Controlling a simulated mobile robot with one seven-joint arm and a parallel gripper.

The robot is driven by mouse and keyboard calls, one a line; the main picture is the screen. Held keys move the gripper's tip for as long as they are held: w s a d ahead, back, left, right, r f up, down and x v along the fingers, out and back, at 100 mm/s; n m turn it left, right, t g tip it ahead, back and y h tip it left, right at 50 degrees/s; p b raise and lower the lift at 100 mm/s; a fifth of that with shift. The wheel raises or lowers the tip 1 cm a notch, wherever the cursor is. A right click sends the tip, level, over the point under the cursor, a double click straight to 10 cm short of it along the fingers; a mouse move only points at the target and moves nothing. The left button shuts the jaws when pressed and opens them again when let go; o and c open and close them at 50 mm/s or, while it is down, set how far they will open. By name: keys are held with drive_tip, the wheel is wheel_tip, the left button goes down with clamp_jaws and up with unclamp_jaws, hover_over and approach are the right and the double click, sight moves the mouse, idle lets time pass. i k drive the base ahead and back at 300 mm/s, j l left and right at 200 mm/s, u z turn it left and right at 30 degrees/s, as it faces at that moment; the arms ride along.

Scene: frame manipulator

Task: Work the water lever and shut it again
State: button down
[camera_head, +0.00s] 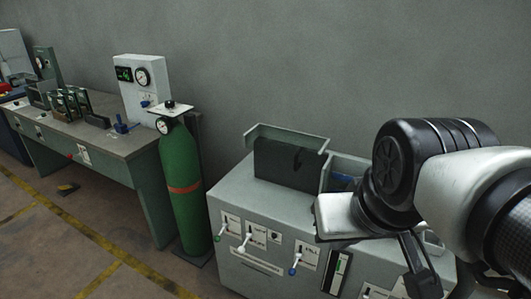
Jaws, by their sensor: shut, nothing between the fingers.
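A grey cabinet (262,215) stands in the lower middle with levers on its front panel. One lever has a blue tip (293,271) and hangs below a small white label plate; the lettering is too small to read surely. To its left are a white-tipped lever (242,248) and a green-tipped lever (218,238). I cannot tell by label which is the water lever. My gripper (419,278) is shut and empty, pointing down in front of the cabinet's right part, right of the blue-tipped lever and apart from it. My arm hides the cabinet's right side.
A green gas cylinder (180,185) with a red band stands left of the cabinet. Beyond it is a workbench (75,140) with a white gauge box (142,88). Open-topped bins (290,160) sit on the cabinet. The floor at lower left, with yellow lines, is mostly free.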

sight(292, 271)
drive_tip(key=i+l+u, duration=0.15)
drive_tip(key=l, duration=0.25)
drive_tip(key=k+z, duration=0.1)
drive_tip(key=z, duration=1.1)
drive_tip(key=i+j+u, duration=0.15)
drive_tip(key=u, duration=0.2)
drive_tip(key=i+j+u, duration=0.15)
drive_tip(key=u, duration=0.2)
drive_tip(key=j, duration=0.1)
